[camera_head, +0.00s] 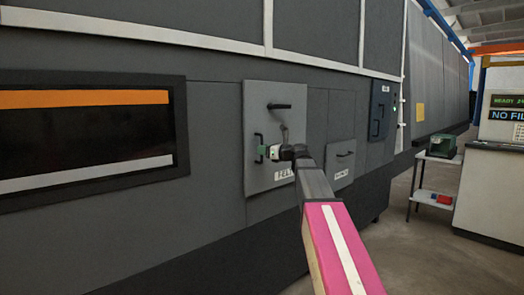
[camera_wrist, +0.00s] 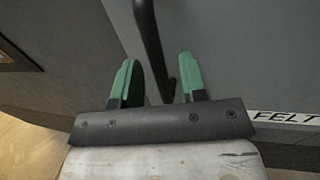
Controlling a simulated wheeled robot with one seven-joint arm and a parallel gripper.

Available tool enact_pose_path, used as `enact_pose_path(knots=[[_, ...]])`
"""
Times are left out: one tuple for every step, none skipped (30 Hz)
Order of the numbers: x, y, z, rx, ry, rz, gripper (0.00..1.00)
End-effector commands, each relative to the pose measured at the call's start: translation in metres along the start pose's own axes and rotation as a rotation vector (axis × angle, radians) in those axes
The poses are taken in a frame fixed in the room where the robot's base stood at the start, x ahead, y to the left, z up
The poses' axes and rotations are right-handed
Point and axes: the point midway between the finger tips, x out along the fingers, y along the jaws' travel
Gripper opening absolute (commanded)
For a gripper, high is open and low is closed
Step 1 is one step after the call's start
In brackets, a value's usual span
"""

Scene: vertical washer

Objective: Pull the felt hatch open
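The felt hatch (camera_head: 290,97) is a light grey panel on the dark machine wall, with a FELT label low on it. It looks flush with the wall. A vertical black bar handle (camera_head: 258,138) is at its left edge, and a short horizontal black lever (camera_head: 279,106) sits higher up. My gripper (camera_head: 265,152) is at the bar handle. In the wrist view my gripper (camera_wrist: 157,62) has its green fingers apart, with the bar handle (camera_wrist: 149,28) running between them in the picture. Gaps show on both sides; depth is hard to tell. The FELT label (camera_wrist: 284,117) is at right.
A smaller grey panel (camera_head: 341,152) with a handle is right of the hatch, and a dark blue box (camera_head: 382,108) is beyond it. A dark window (camera_head: 85,128) with an orange stripe is at left. A small table and console (camera_head: 497,185) stand at far right, with open floor before them.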

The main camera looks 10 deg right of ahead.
Motion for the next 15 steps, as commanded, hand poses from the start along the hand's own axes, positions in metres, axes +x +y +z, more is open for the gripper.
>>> enact_pose_path(knots=[[0.0063,-0.0006,0.0002,0.0,0.0,0.001,0.39],[0.0086,-0.0003,0.0002,0.0,0.0,0.001,0.39],[0.011,-0.0001,0.0001,-0.001,0.0,0.001,0.39],[0.0123,0.0,0.0001,-0.001,0.001,0.001,0.39],[0.0134,0.0,0.0,-0.001,0.001,0.0,0.39],[0.0143,0.0001,0.0,-0.001,0.001,0.0,0.39],[0.0148,0.0002,-0.0001,-0.001,0.001,0.0,0.39],[0.015,0.0003,-0.0001,-0.001,0.001,0.0,0.39],[0.0151,0.0003,-0.0001,-0.001,0.001,0.0,0.39],[0.0151,0.0004,-0.0001,-0.001,0.001,0.0,0.39],[0.015,0.0004,-0.0001,-0.001,0.001,0.0,0.39],[0.0149,0.0004,-0.0001,-0.001,0.001,0.0,0.39],[0.0149,0.0004,-0.0001,-0.001,0.001,0.0,0.39],[0.0148,0.0004,-0.0001,-0.001,0.001,0.0,0.39],[0.0148,0.0004,-0.0001,-0.001,0.001,0.0,0.33]])
